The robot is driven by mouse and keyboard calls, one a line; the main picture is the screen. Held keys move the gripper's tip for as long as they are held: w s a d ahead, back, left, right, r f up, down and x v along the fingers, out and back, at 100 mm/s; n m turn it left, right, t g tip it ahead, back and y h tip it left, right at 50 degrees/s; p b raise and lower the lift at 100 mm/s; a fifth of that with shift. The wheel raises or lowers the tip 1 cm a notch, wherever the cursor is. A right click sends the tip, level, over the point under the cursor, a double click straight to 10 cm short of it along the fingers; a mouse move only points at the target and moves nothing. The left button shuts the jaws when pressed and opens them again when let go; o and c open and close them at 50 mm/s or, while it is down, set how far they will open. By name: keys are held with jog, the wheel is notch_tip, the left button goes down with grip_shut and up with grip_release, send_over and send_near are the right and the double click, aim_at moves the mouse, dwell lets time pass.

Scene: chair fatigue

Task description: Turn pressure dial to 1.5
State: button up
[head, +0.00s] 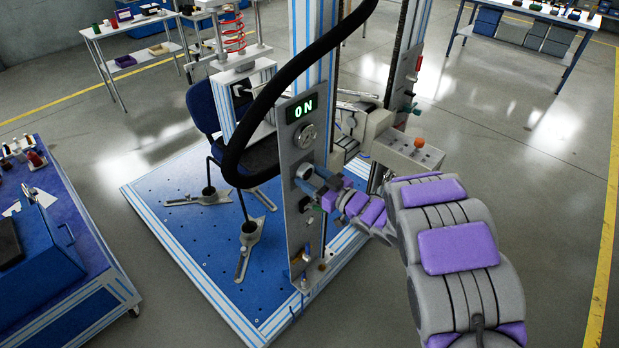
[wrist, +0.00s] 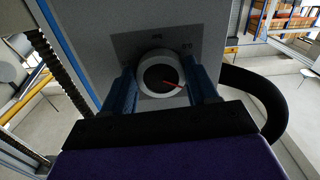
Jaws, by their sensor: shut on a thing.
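The pressure dial (wrist: 160,76) is a round knob with a pale rim, a dark face and a red pointer, on a grey panel. In the head view my gripper (head: 318,185) is at the middle of the upright control panel (head: 299,222), partly covering the dial (head: 304,172).
A blue workbench (head: 98,262) is at the left. The grey floor at the right is clear.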

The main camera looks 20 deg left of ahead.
jog(key=shift+d+n, duration=0.1)
jog(key=shift+n, duration=0.8)
jog(key=o, duration=1)
jog(key=shift+d+r, duration=0.15)
jog(key=shift+d, duration=0.1)
jog(key=shift+o, duration=0.3)
jog(key=shift+a, duration=0.1)
jog(key=shift+a, duration=0.1)
